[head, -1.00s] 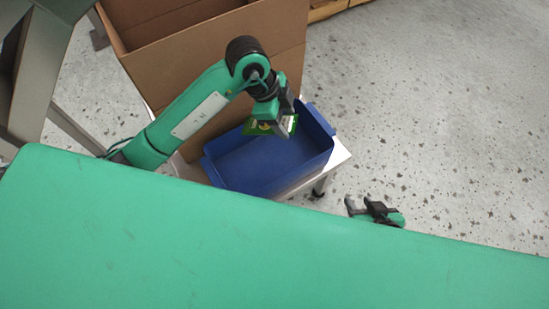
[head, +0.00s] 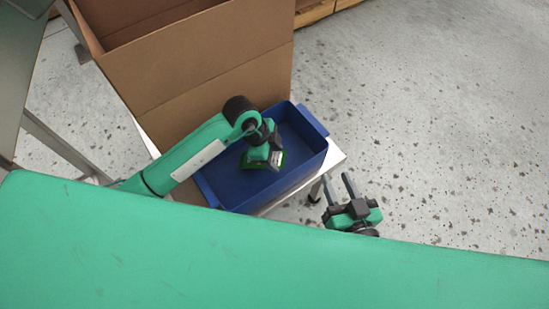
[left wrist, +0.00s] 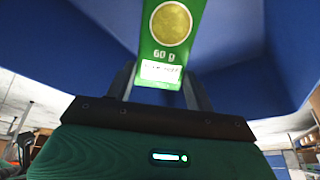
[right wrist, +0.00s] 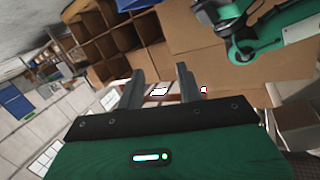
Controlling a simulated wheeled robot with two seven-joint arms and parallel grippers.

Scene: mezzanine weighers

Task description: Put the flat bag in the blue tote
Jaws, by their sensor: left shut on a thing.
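The flat bag is green with a round yellow picture and "60 g" on it, and it fills the top middle of the left wrist view (left wrist: 172,40). In the head view a sliver of the bag (head: 279,161) shows beside my left gripper (head: 262,163). My left gripper is shut on the bag and is over the inside of the blue tote (head: 309,150). I cannot tell whether the bag touches the tote's floor. Blue tote walls also surround the bag in the left wrist view (left wrist: 75,45). My right gripper (head: 337,187) is open and empty, right of the tote.
The tote stands on a white-topped stand (head: 334,159). A large open cardboard box (head: 215,70) is right behind the tote. A broad green surface (head: 250,260) fills the foreground. Speckled floor (head: 440,120) lies clear to the right.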

